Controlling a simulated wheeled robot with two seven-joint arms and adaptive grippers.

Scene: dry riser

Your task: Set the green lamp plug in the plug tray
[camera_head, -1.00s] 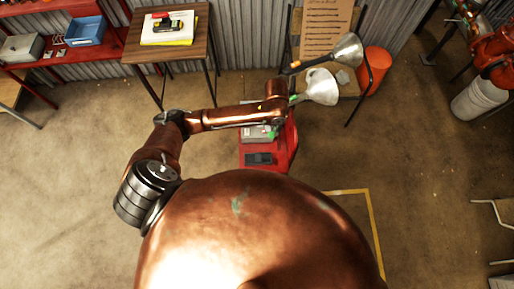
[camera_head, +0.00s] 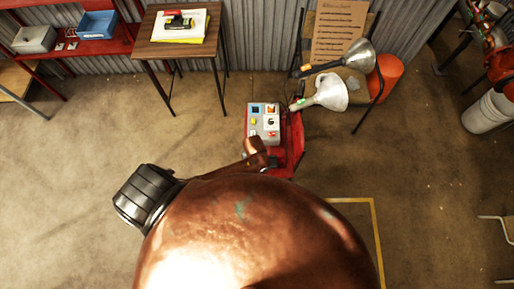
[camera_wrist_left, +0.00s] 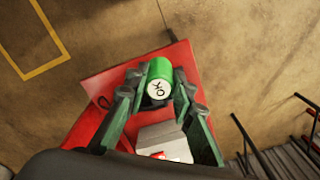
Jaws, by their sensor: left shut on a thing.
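The green lamp plug (camera_wrist_left: 159,72), a short green cylinder with a white face bearing dark letters, shows in the left wrist view between the fingers of my left gripper (camera_wrist_left: 155,90). The gripper is shut on it, over the red cart top (camera_wrist_left: 108,90). A dark patch lies just below the plug; I cannot tell whether it is the plug tray or whether the plug touches it. In the head view my copper arm ends over the red cart (camera_head: 295,135), and the gripper and plug cannot be made out there. My right gripper is in neither view.
A grey control box (camera_head: 263,122) with coloured buttons sits on the cart. Two lamps (camera_head: 331,92) and a notice board (camera_head: 340,32) stand behind it. The floor left of the cart is clear.

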